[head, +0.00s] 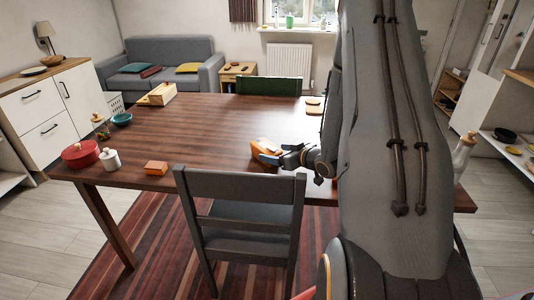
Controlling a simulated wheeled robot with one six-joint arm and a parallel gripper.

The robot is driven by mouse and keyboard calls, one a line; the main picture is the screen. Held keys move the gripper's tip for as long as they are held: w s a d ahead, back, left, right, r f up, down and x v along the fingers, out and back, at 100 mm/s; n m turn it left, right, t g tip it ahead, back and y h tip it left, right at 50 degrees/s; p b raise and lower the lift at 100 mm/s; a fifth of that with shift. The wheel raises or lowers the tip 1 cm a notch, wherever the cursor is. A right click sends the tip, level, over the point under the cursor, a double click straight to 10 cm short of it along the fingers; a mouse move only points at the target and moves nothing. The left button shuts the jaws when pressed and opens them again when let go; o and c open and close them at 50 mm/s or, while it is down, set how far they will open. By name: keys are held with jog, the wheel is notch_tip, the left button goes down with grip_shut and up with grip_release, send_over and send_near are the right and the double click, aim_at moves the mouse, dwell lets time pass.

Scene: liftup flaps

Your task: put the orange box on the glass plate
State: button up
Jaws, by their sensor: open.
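A small orange box (156,168) sits on the wooden table (205,125) near its front left edge. A larger orange-yellow block (265,145) lies at my gripper (268,156), near the table's front edge. My gripper is open, pointing left, with its fingers low beside this block; I cannot tell whether they touch it. Another bit of orange shows low beside my arm, mostly hidden. I cannot make out a glass plate; my arm covers the right part of the table.
A red pot (81,154), a white jar (111,160) and a teal bowl (122,119) stand at the table's left. A grey chair (245,215) stands at the front edge. The table's middle is clear.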

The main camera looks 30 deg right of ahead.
aim_at(266, 151)
jog(key=p+x, duration=0.1)
jog(key=x, duration=0.5)
jog(key=shift+w+a+f, duration=0.1)
jog(key=shift+w+f, duration=0.05)
jog(key=shift+f, duration=0.15)
jog(key=c, duration=1.3)
jog(key=shift+c, duration=1.1)
jog(key=shift+r, duration=0.15)
